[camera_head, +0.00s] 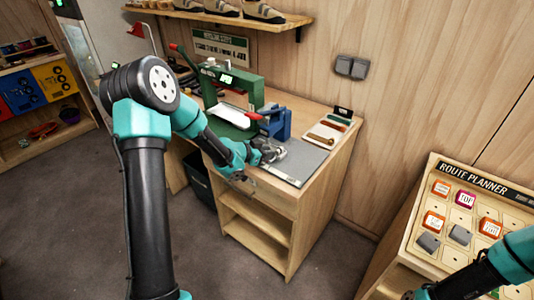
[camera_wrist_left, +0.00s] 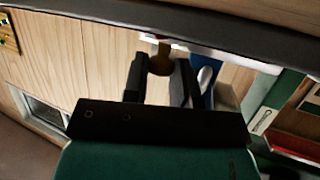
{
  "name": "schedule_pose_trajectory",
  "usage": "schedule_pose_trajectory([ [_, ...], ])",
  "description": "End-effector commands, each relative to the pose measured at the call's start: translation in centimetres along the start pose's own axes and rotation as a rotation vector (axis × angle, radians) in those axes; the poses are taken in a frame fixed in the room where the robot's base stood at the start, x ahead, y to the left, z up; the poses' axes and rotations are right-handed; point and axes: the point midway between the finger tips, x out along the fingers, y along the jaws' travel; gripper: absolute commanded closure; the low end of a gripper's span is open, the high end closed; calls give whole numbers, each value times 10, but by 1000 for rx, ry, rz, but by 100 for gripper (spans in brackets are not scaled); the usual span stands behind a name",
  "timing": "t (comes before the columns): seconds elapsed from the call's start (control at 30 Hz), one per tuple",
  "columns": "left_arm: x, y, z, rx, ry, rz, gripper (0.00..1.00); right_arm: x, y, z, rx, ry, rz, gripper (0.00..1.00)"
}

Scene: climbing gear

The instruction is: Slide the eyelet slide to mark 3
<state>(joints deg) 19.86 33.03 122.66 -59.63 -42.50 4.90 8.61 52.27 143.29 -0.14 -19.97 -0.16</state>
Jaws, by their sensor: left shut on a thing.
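My left gripper (camera_head: 268,153) is at the front part of the workbench top, just in front of a blue device. In the left wrist view its two dark fingers (camera_wrist_left: 159,74) are shut on a small brownish, rounded piece (camera_wrist_left: 160,62), which seems to be the eyelet slide's knob. In the head view this piece is hidden by the gripper. A pale strip lies just beyond the fingertips in the left wrist view, but no mark numbers can be read.
A green press (camera_head: 240,88) stands behind the blue device (camera_head: 276,122) on the bench. A grey mat (camera_head: 302,160) lies right of the gripper, with a white tray (camera_head: 326,132) behind it. A route planner board (camera_head: 480,182) stands at the right.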

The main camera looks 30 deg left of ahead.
Motion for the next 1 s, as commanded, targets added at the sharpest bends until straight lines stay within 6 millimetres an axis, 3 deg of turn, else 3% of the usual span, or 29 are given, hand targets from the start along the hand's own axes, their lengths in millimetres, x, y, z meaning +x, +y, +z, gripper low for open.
schedule_pose_trajectory([
  [0.13, -1, -3, 1, -1, 0, -1, 100, 0, 0, 0, 0, 0, 0, 57],
  [0.4, -11, -27, 4, 0, 1, -2, 100, 0, 0, 0, 0, 0, 0, 57],
  [0.67, -11, -29, 4, -1, 0, -4, 100, 0, 0, 0, 0, 0, 0, 57],
  [0.7, -11, -29, 4, -1, 0, -5, 72, 0, 0, 0, 0, 0, 0, 57],
  [0.9, -11, -29, 4, 0, 0, -3, 52, 0, 0, 0, 0, 0, 0, 57],
  [1.0, -11, -28, 4, 0, 0, -2, 52, 0, 0, 0, 0, 0, 0, 57],
])
